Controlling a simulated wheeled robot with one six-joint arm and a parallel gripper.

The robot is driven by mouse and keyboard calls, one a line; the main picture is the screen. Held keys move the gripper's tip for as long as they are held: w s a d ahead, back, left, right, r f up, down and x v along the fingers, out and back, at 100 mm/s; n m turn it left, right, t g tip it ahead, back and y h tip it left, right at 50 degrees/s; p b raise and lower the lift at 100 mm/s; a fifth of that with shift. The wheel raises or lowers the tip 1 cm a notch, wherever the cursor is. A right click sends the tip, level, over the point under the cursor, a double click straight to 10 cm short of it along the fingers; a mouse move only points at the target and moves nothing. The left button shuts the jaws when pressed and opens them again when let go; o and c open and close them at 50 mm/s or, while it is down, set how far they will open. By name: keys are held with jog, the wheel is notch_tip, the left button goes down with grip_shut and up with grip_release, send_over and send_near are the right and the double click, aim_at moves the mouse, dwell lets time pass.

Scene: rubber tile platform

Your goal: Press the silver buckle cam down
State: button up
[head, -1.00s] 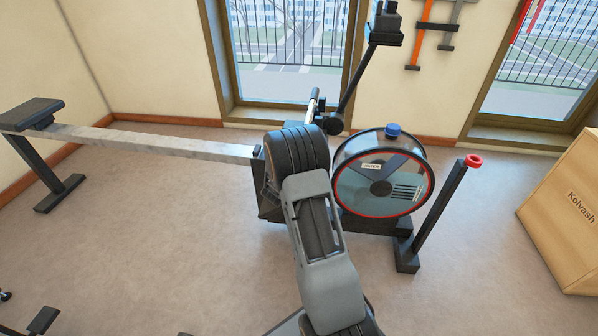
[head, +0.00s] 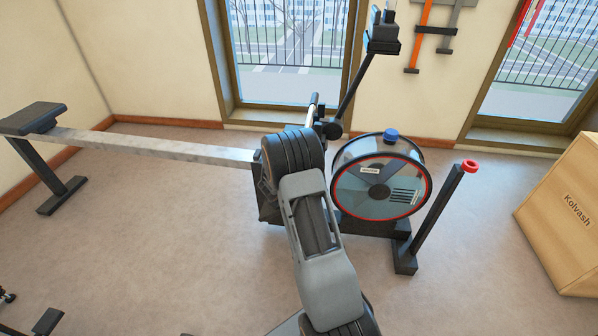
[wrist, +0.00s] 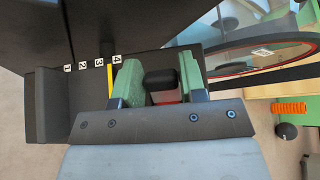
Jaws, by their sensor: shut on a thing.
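My gripper (wrist: 160,78) shows in the wrist view with two green-padded fingers. They are closed on a small black block (wrist: 161,80), with a bit of red showing below it. A black foot plate (wrist: 85,88) marked 1 to 4, with a yellow line, lies beside the left finger. I cannot make out a silver buckle cam in either view. In the head view my arm reaches down the rowing machine (head: 150,148) and hides the gripper and whatever it holds.
A clear round water tank (head: 381,188) with a red rim and blue cap stands right of my arm. A black post (head: 435,215) with a red top is beside it. A wooden box (head: 568,215) is at the far right.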

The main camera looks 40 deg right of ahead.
jog(key=g+p, duration=0.1)
jog(key=p, duration=0.1)
jog(key=d+m+g+y+p, duration=0.1)
jog(key=g+p, duration=0.1)
jog(key=p, duration=0.1)
jog(key=shift+w+r, duration=0.15)
jog(key=shift+w, duration=0.15)
jog(key=g+p, duration=0.1)
jog(key=d+f+m+g+y+p, duration=0.1)
jog(key=p, duration=0.1)
jog(key=shift+w, duration=0.15)
jog(key=shift+f, duration=0.1)
jog(key=o, duration=0.9)
jog(key=shift+c, duration=0.2)
jog(key=p+v, duration=0.3)
jog(key=v, duration=1.1)
jog(key=shift+w, duration=0.2)
jog(key=shift+d, duration=0.1)
